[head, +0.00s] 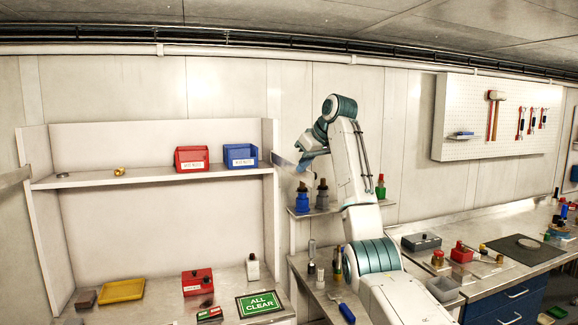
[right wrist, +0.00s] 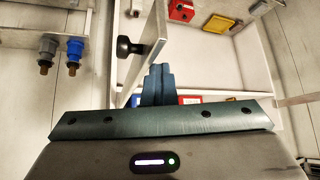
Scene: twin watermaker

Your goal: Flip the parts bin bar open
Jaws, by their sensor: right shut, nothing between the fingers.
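The parts bins, a red one (head: 192,160) and a blue one (head: 240,156), stand side by side on the upper shelf of the white rack. A short grey piece (head: 284,161), which looks like an end of the bin bar, sticks out at the rack's right post. In the right wrist view a grey flat piece (right wrist: 153,56) with a black knob (right wrist: 128,47) lies just beyond my fingers. My right gripper (head: 304,164) is shut and empty beside the grey piece; its fingers (right wrist: 158,78) show together. I cannot tell if they touch it. My left gripper is out of view.
A small side shelf (head: 300,212) with blue and grey bottles stands below my right gripper. The rack's lower bench holds a yellow tray (head: 122,291), a red box (head: 197,282) and a green sign (head: 259,304). A grey bar-like piece (head: 12,178) shows at the left edge.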

